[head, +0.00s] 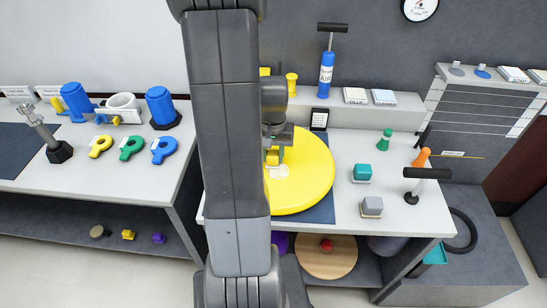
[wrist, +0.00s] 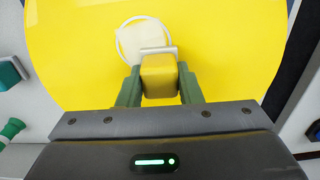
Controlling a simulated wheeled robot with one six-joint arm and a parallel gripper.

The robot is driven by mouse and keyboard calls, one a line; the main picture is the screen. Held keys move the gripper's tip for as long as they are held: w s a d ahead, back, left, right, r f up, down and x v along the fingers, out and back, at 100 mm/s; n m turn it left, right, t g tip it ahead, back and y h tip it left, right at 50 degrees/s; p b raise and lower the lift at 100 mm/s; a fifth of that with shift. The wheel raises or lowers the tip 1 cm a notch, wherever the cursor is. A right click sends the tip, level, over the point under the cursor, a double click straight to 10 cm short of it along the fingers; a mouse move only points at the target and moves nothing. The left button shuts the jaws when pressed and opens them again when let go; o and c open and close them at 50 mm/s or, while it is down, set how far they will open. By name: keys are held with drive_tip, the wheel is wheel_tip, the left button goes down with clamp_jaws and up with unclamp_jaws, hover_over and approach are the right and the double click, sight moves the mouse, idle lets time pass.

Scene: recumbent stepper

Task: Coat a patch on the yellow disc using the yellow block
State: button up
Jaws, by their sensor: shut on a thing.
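The large yellow disc (head: 312,182) lies on the right-hand table, partly hidden behind my arm; it also fills much of the wrist view (wrist: 225,60). My gripper (wrist: 160,85) is shut on the yellow block (wrist: 160,78), with a green finger on each side. The head view shows the block (head: 272,158) low over the disc, with a pale edge at its far side. A pale patch (wrist: 142,38) with a white ring outline lies on the disc just beyond the block. Whether the block touches the disc is hard to tell.
Right of the disc stand a teal block (head: 362,172), a grey block (head: 372,206), a green peg (head: 386,138) and a black-handled tool (head: 420,180). A blue air pump (head: 326,75) stands on the back ledge. The left table (head: 90,175) holds coloured rings and blue cylinders.

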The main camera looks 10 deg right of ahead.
drive_tip(key=shift+w+r, duration=0.1)
wheel_tip(320, 180, up, 7)
drive_tip(key=p, duration=0.5)
idle(0.7)
